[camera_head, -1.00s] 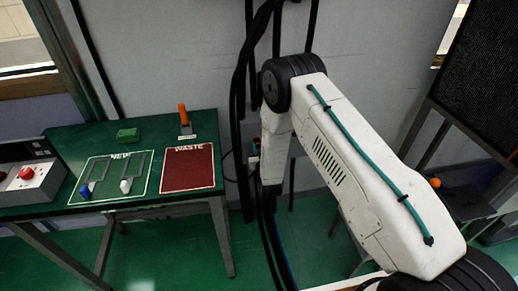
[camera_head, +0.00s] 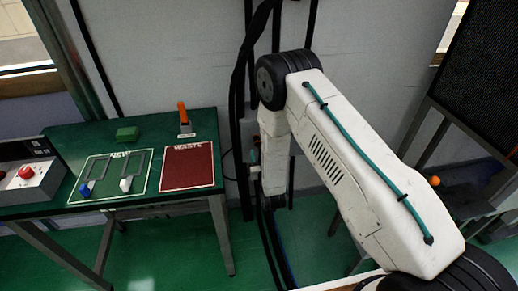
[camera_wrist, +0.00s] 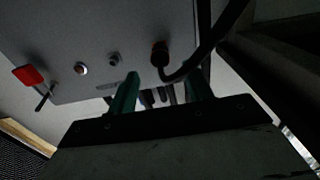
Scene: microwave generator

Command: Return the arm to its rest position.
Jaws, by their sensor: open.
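My white arm reaches across the middle of the head view, bent at a black elbow joint, with its forearm hanging down beside the table. My gripper (camera_wrist: 161,92) shows in the wrist view as two green fingers held apart. It is open, with nothing visibly held between the fingers. Beyond the fingers is a grey panel (camera_wrist: 110,28) with a red switch (camera_wrist: 28,75), small round knobs and a black cable (camera_wrist: 205,50) on a plug. I cannot tell how far the fingers are from the panel. The gripper cannot be made out in the head view.
Dark cables hang behind my arm.

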